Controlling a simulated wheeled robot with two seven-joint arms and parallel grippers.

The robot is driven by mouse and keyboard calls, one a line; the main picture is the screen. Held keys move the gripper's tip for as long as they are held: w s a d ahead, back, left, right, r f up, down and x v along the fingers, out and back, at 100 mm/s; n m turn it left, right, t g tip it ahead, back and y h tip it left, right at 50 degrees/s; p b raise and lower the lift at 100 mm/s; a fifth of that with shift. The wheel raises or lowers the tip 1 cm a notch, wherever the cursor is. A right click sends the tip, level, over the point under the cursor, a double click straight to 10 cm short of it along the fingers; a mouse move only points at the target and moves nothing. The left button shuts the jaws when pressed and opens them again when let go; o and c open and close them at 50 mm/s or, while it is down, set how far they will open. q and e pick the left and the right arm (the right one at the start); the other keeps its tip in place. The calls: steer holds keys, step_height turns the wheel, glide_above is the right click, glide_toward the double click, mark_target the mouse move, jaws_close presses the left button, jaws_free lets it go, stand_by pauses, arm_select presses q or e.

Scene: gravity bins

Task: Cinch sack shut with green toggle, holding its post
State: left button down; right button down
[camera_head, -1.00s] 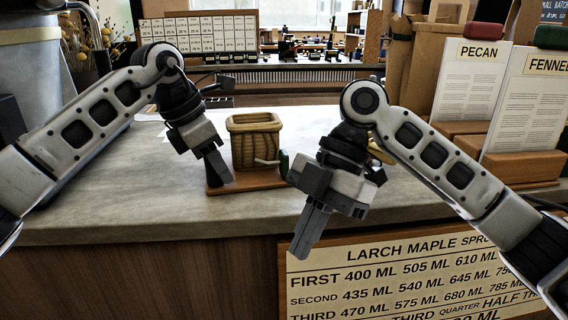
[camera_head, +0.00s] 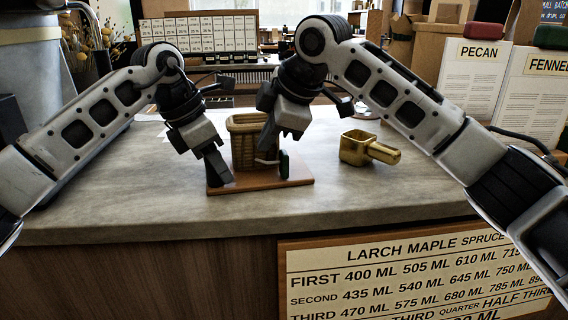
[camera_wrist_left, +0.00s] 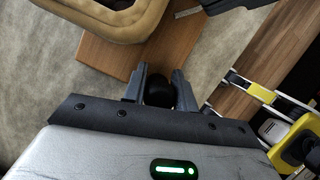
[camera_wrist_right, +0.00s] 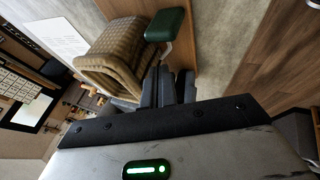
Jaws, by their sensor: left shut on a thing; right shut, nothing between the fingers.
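The tan woven sack (camera_head: 243,150) stands upright with its mouth open on a wooden board (camera_head: 298,182); it also shows in the right wrist view (camera_wrist_right: 112,55). The green toggle (camera_head: 284,164) is at the sack's right side on a pale cord, and is clear in the right wrist view (camera_wrist_right: 168,24). My left gripper (camera_head: 220,174) is low at the board's left end, shut on a dark round-topped post (camera_wrist_left: 158,91). My right gripper (camera_head: 268,138) is shut and empty in front of the sack, its fingertips (camera_wrist_right: 168,72) close to the sack and apart from the toggle.
A brass scoop (camera_head: 368,150) lies on the grey counter (camera_head: 370,195) right of the board. A volume sign (camera_head: 420,265) hangs on the counter's front. The counter between board and front edge is clear.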

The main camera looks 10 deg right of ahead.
mark_target(295, 176)
arm_select(q)
steer(key=shift+f, duration=0.2)
arm_select(e)
steer(key=shift+f, duration=2.55)
steer(key=shift+w+d, duration=0.15)
steer(key=shift+d, duration=1.15)
steer(key=shift+w+d, duration=0.15)
steer(key=shift+d, duration=1.1)
steer(key=shift+a+r, duration=0.1)
steer(key=shift+r, duration=1.7)
steer(key=shift+s+a+r, duration=0.1)
steer(key=shift+a+r, duration=0.2)
steer(key=shift+r, duration=0.6)
steer(key=shift+a+r, duration=0.25)
steer(key=shift+r, duration=0.6)
